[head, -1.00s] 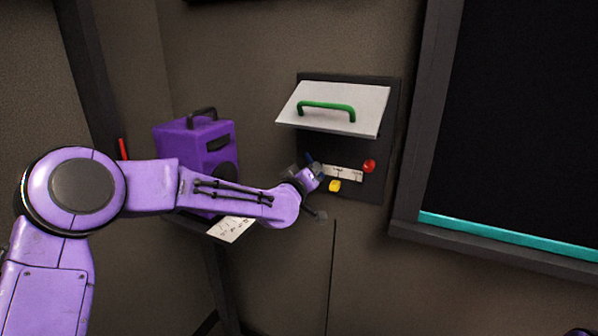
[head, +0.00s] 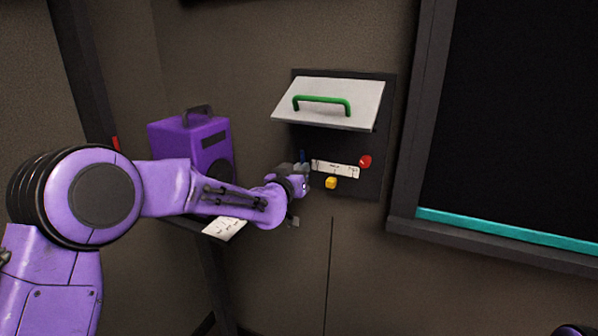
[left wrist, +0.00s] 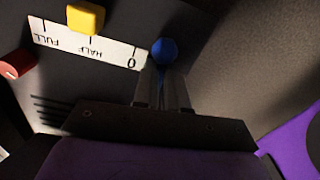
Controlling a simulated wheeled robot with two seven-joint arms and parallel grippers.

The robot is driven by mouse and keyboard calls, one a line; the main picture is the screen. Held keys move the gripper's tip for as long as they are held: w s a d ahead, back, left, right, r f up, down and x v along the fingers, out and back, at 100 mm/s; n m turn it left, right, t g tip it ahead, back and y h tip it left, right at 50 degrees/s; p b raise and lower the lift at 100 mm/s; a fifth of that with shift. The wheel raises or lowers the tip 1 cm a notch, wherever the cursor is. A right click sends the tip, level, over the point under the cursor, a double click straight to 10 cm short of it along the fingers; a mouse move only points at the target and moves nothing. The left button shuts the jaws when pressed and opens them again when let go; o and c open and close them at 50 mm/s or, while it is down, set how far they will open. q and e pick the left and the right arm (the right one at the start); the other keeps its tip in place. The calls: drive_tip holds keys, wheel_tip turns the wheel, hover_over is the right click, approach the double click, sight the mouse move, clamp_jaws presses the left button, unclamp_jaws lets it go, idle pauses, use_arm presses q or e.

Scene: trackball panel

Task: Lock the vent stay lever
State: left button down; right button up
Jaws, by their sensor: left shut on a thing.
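The wall panel (head: 350,190) is dark, with a white scale label (head: 335,169) marked 0, HALF and FULL; it also shows in the left wrist view (left wrist: 110,50). A blue ball knob (left wrist: 163,50) sits at the 0 end of the label, and a bit of blue (head: 303,156) shows above my gripper in the head view. My left gripper (head: 303,170) is at the panel's left side. In the left wrist view its fingers (left wrist: 163,88) are close together, shut on the blue-knobbed lever, whose stem is mostly hidden. My right gripper is out of view.
A white flap (head: 335,105) with a green handle (head: 322,103) stands open above. A yellow knob (head: 331,183) and red knob (head: 365,161) are right of my gripper. A purple box (head: 190,145) stands behind my left arm, near a paper (head: 224,229).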

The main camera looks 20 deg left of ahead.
use_arm(q)
drive_tip(key=shift+s+d+f, duration=0.1)
drive_tip(key=shift+f, duration=0.5)
drive_tip(key=c, duration=1.2)
unclamp_jaws()
drive_tip(key=shift+o, duration=0.2)
drive_tip(key=shift+w+r, duration=0.1)
drive_tip(key=shift+w, duration=0.1)
drive_tip(key=shift+r, duration=0.1)
drive_tip(key=s+a+b, duration=0.1)
drive_tip(key=s+b, duration=0.1)
drive_tip(key=s, duration=0.8)
drive_tip(key=shift+s, duration=0.3)
